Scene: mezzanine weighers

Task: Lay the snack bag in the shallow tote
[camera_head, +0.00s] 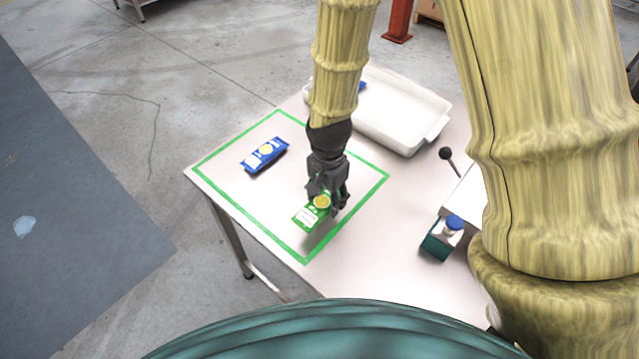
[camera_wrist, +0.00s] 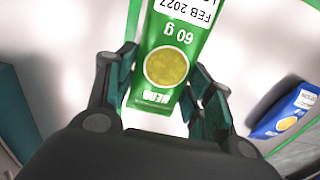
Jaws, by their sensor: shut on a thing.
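My gripper (camera_head: 327,192) is shut on a green snack bag (camera_head: 311,214) near the front corner of the green-outlined square on the table. In the wrist view the green bag (camera_wrist: 172,60) sits between the two fingers, with a yellow disc, "60 g" and a date label showing. I cannot tell whether the bag touches the table. A blue bag (camera_head: 265,154) lies inside the outline to the left, and it also shows in the wrist view (camera_wrist: 287,115). The shallow white tote (camera_head: 425,139) stands behind my gripper; my arm hides its left part. A bit of blue (camera_head: 362,87) shows inside it.
The green outline (camera_head: 232,145) marks a square on the pale table (camera_head: 390,235). A device with a black-knobbed lever (camera_head: 446,154) and a teal box with a blue button (camera_head: 453,223) stand at the right. The table between the outline and the teal box is clear.

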